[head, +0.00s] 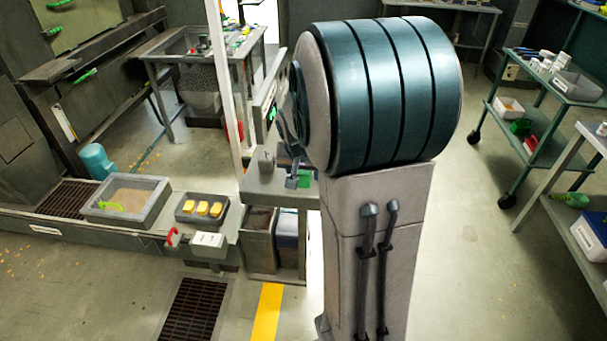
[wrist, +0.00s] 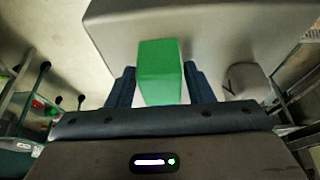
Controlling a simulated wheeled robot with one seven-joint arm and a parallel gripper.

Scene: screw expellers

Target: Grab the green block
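The green block (wrist: 160,72) stands between the two fingers of my gripper (wrist: 160,90) in the wrist view. The dark blue fingers lie close along its left and right sides. Whether they press on it or leave a thin gap is not clear. In the head view, the green block (head: 305,178) shows at the grey bench top, just right of my gripper (head: 291,181). My arm hides part of this area.
A small grey object (head: 266,160) stands on the bench left of my gripper. It also shows right of the fingers in the wrist view (wrist: 246,82). Farther left are a tray of yellow pieces (head: 187,218) and a sand-filled tray (head: 105,212). Open floor lies right, before a green cart (head: 540,135).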

